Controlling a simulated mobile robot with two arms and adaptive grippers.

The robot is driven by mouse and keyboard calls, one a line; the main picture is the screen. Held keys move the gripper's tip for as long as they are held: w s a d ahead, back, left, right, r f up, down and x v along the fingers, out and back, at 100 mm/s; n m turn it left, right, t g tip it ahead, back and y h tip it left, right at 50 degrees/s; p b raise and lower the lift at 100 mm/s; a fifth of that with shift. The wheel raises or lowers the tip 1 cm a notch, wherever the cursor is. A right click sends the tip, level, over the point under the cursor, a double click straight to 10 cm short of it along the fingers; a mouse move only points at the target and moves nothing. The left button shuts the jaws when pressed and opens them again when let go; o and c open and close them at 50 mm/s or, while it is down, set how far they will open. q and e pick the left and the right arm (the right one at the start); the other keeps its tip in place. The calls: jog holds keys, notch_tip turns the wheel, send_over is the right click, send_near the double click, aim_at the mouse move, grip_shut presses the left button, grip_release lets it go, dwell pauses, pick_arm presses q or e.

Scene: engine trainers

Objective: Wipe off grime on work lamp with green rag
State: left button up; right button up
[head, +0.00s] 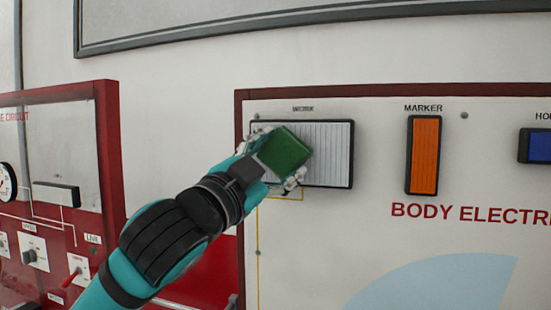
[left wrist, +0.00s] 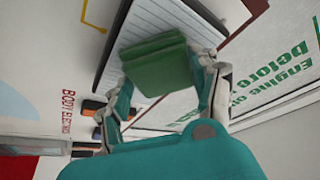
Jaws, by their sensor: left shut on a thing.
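The work lamp (head: 333,150) is a wide ribbed pale panel in a black frame, mounted at the upper left of the white trainer board. It also shows in the left wrist view (left wrist: 150,22), behind the rag. My left gripper (head: 281,158) is shut on the green rag (head: 286,152) and holds it in front of the left part of the lamp. In the left wrist view the rag (left wrist: 158,66) sits between the two fingers, against or very near the lamp face. I cannot tell if it touches. The rag and gripper hide part of the lamp, and I make out no clear grime.
An orange marker lamp (head: 424,155) and a blue lamp (head: 537,146) are to the right on the same board. A red-framed panel (head: 60,190) with a gauge and switches stands at the left. A framed board (head: 300,20) hangs above.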

aim_at(304, 157)
pick_arm(q)
jog(key=shift+w, duration=0.2)
jog(key=shift+d, duration=0.1)
jog(key=shift+s+d, duration=0.25)
jog(key=shift+d, duration=0.4)
jog(key=shift+s+d, duration=0.25)
jog(key=shift+d, duration=0.35)
jog(key=shift+s+d, duration=0.25)
jog(key=shift+d, duration=0.4)
jog(key=shift+w, duration=0.1)
jog(key=shift+w+a+p, duration=0.15)
jog(key=shift+w+a, duration=0.1)
jog(key=shift+a, duration=0.45)
jog(key=shift+w+a+p, duration=0.1)
jog(key=shift+w+a, duration=0.1)
jog(key=shift+a, duration=0.45)
jog(key=shift+w+a+p, duration=0.15)
jog(key=shift+w+a, duration=0.1)
jog(key=shift+a, duration=0.45)
jog(key=shift+s, duration=0.1)
